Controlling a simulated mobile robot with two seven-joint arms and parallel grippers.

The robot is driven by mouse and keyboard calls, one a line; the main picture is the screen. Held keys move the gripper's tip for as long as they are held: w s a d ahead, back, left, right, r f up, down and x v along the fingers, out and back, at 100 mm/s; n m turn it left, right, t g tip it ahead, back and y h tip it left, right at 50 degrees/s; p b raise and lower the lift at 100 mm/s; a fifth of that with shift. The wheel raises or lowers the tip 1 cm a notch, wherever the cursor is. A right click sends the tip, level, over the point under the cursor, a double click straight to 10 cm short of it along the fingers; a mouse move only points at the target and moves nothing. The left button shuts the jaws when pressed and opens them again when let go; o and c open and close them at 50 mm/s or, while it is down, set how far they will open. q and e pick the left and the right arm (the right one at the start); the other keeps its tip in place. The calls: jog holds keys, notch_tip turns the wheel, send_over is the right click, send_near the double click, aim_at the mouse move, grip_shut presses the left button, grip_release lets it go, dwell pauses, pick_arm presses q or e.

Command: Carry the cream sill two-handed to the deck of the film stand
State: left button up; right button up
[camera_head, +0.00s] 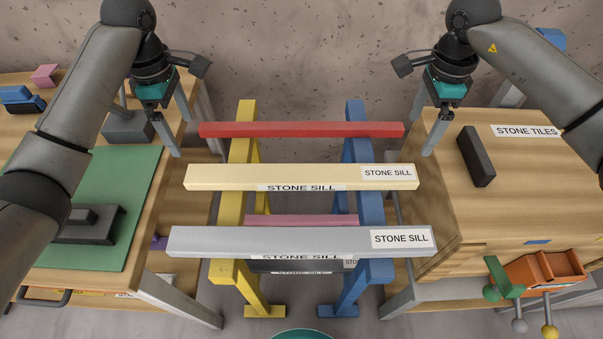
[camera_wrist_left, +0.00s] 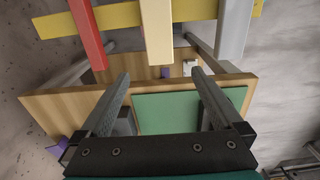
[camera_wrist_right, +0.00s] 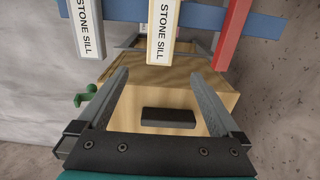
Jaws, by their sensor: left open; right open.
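The cream sill (camera_head: 275,177), labelled STONE SILL, lies level across a yellow rail (camera_head: 233,207) and a blue rail (camera_head: 373,210), between a red and a grey bar. Its ends overhang both rails. My left gripper (camera_head: 180,136) is open and empty beyond its left end. My right gripper (camera_head: 423,136) is open and empty beyond its right end. In the left wrist view the cream sill (camera_wrist_left: 157,35) points between the open fingers, apart from them. In the right wrist view its labelled end (camera_wrist_right: 163,35) does likewise. I cannot identify the film stand.
The red bar (camera_head: 300,130) lies behind and the grey sill (camera_head: 290,241) in front. A pink bar (camera_head: 300,220) sits lower. A wooden table with a green mat (camera_head: 105,215) stands left, a wooden-topped bench with a dark block (camera_head: 476,157) right. A wall is behind.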

pick_arm(q)
send_over(202, 172)
jog(key=shift+s+d+f, duration=0.1)
jog(key=shift+d+f, duration=0.05)
jog(key=shift+f, duration=2.95)
pick_arm(e)
send_over(400, 172)
jog(key=shift+s+f, duration=0.15)
jog(key=shift+f, duration=3)
pick_arm(q)
notch_tip(400, 172, down, 9)
jog(key=shift+f, duration=0.1)
pick_arm(e)
notch_tip(400, 172, down, 9)
jog(key=shift+r, duration=0.1)
pick_arm(q)
jog(key=shift+c, duration=0.4)
pick_arm(e)
jog(key=shift+c, duration=0.4)
pick_arm(q)
grip_shut()
pick_arm(e)
grip_shut()
pick_arm(q)
jog(key=shift+r, duration=0.25)
pick_arm(e)
jog(key=shift+w+r, duration=0.1)
jog(key=shift+w, duration=0.1)
